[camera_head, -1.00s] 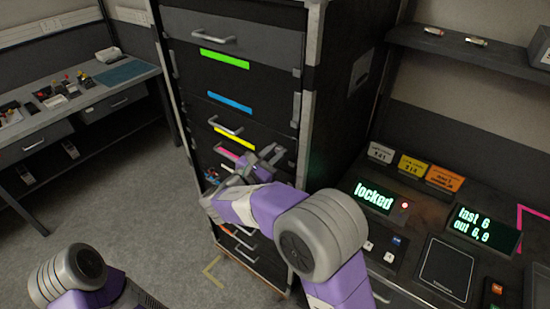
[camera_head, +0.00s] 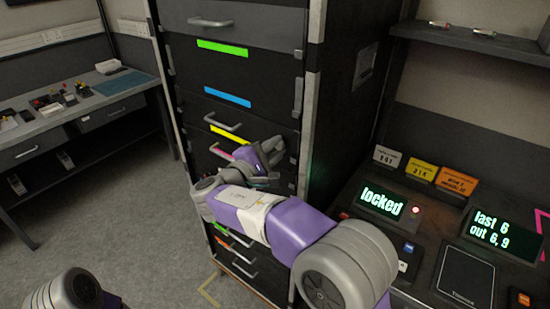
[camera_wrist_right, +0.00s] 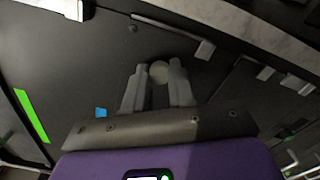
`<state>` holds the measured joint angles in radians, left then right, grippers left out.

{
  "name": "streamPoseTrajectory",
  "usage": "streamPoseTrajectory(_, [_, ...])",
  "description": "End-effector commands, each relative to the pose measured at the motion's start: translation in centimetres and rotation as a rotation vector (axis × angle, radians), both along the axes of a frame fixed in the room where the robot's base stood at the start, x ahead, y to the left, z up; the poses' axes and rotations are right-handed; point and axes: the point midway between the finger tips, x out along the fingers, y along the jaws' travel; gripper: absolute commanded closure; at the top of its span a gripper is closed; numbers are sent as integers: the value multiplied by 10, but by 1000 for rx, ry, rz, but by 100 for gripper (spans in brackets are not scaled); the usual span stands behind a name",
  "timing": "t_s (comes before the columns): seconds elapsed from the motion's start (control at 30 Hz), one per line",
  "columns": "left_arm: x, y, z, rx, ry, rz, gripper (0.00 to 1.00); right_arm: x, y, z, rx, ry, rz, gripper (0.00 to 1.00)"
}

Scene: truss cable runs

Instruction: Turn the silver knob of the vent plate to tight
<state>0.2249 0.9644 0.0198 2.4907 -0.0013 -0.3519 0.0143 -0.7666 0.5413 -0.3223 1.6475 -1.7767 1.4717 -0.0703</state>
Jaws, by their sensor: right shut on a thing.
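The silver knob (camera_wrist_right: 158,71) shows as a small round pale disc between the fingertips of my right gripper (camera_wrist_right: 157,82) in the right wrist view. The gripper is shut on it, one finger on each side. The dark plate (camera_wrist_right: 85,70) behind it fills much of that view; I cannot make out vent slots or any tight mark. In the head view my right gripper (camera_head: 272,151) is at the right part of the dark cabinet front, and the knob is hidden there. My left gripper is out of view.
The tall cabinet has drawer handles (camera_head: 212,22) and coloured strips (camera_head: 228,96). A desk with a "locked" display (camera_head: 382,200) stands at the right. A workbench (camera_head: 75,110) stands at the left. The grey floor between is clear.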

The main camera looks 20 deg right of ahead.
Motion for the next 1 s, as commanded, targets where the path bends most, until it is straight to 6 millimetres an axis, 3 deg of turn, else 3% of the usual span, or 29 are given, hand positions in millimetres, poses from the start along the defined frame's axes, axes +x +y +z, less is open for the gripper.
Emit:
streamPoseTrajectory(0.1, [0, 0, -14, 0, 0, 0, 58, 0, 1, -4, 53, -64, 2, 100])
streamPoseTrajectory(0.4, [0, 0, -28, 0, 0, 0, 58, 0, 1, -2, 134, -168, 1, 100])
streamPoseTrajectory(1.0, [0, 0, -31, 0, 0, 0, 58, 0, 1, 0, 157, -198, 1, 100])
